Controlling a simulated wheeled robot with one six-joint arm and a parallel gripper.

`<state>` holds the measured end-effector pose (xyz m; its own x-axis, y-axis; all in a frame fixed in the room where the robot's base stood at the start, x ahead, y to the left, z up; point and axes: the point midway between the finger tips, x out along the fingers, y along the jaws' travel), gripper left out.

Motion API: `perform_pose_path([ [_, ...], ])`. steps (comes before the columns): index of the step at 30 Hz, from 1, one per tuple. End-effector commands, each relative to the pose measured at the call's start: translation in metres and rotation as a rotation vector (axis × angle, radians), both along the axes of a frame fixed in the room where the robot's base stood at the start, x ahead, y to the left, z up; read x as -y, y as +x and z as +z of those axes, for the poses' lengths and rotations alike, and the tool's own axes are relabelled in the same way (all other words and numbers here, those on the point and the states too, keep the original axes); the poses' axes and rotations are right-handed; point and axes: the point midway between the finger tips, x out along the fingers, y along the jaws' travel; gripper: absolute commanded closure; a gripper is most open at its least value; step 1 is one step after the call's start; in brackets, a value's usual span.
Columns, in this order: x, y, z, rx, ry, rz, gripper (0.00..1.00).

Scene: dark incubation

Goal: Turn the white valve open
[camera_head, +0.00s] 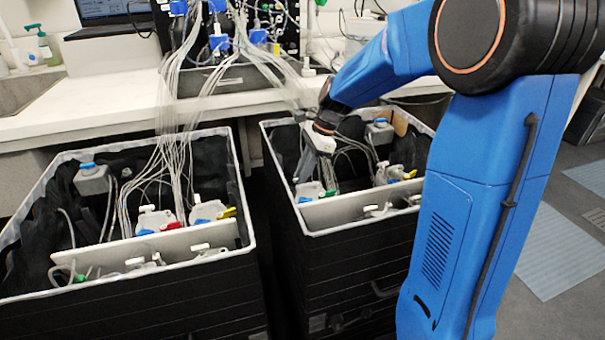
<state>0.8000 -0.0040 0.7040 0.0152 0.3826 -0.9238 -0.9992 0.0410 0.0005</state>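My gripper (303,178) reaches down into the right black bin (325,225), near its left inner side. Its dark fingers are close to a white valve piece (313,192) with a green part beside it. I cannot tell whether they touch it, or whether the fingers are open or shut. Another white valve piece (390,172) stands at the bin's right, apart from my gripper. The left bin (125,250) holds similar white valve pieces, one with a red part (155,218) and one with a yellow part (210,210). The valve handles are too small to read clearly.
A white panel (345,208) crosses the right bin in front of the valves. Many thin tubes (175,150) hang from the bench equipment into the bins. A white bench (90,108) with a sink and laptop (110,12) runs behind. Floor is clear at the right.

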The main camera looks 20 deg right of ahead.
Motion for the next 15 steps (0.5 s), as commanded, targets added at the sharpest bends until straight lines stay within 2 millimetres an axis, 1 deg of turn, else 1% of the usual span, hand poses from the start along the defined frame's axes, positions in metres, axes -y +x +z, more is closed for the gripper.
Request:
perform_pose_path([
  [3, 0.0001, 0.0000, 0.0002, 0.000, 0.000, 0.000, 0.82],
  [5, 0.0001, 0.0001, 0.0003, 0.000, 0.000, 0.000, 0.96],
  [6, 0.0002, 0.0001, 0.0002, 0.000, 0.000, 0.000, 1.00],
  [15, 0.0003, 0.0005, 0.0003, 0.000, 0.000, 0.016, 1.00],
])
